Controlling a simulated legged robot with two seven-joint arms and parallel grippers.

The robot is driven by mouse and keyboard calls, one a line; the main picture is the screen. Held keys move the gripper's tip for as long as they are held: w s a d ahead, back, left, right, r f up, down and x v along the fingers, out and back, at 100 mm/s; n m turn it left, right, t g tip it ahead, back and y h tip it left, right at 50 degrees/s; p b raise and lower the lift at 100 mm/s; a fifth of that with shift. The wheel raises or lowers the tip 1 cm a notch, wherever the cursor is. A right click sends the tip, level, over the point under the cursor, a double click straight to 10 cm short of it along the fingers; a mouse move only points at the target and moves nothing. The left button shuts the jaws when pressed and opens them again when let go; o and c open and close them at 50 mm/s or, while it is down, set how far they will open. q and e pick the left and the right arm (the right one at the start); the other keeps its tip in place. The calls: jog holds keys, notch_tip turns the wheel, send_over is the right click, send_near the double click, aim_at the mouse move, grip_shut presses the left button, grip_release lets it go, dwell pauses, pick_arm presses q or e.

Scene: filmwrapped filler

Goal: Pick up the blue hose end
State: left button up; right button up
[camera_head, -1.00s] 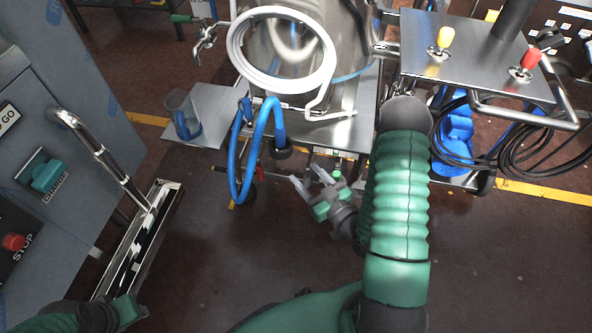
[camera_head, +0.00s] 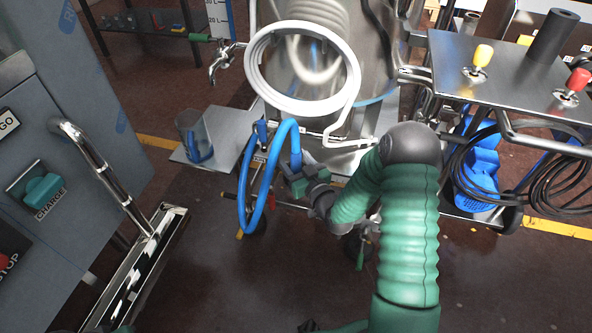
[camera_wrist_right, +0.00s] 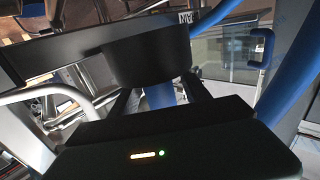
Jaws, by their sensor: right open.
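The blue hose (camera_head: 246,196) hangs in a loop in front of the steel tank in the head view. Its end (camera_head: 295,138) bends down on the right side of the loop. My right gripper (camera_head: 296,161) is at that end and hides its tip. In the right wrist view, a black cylindrical end piece (camera_wrist_right: 150,55) lies just beyond my open right gripper (camera_wrist_right: 160,97). Blue hose shows between the two dark fingers, one on each side; whether they touch it I cannot tell.
A coiled white hose (camera_head: 257,75) hangs on the steel tank (camera_head: 375,100). A clear jug (camera_head: 191,130) stands on a small metal shelf (camera_head: 228,124) at left. A grey cabinet (camera_head: 60,100) with a handle fills the left. A steel control shelf (camera_head: 520,95) with black cables is at right.

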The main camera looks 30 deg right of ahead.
jog(key=shift+w+r, duration=0.15)
jog(key=shift+w, duration=0.1)
grip_shut()
dwell(0.4)
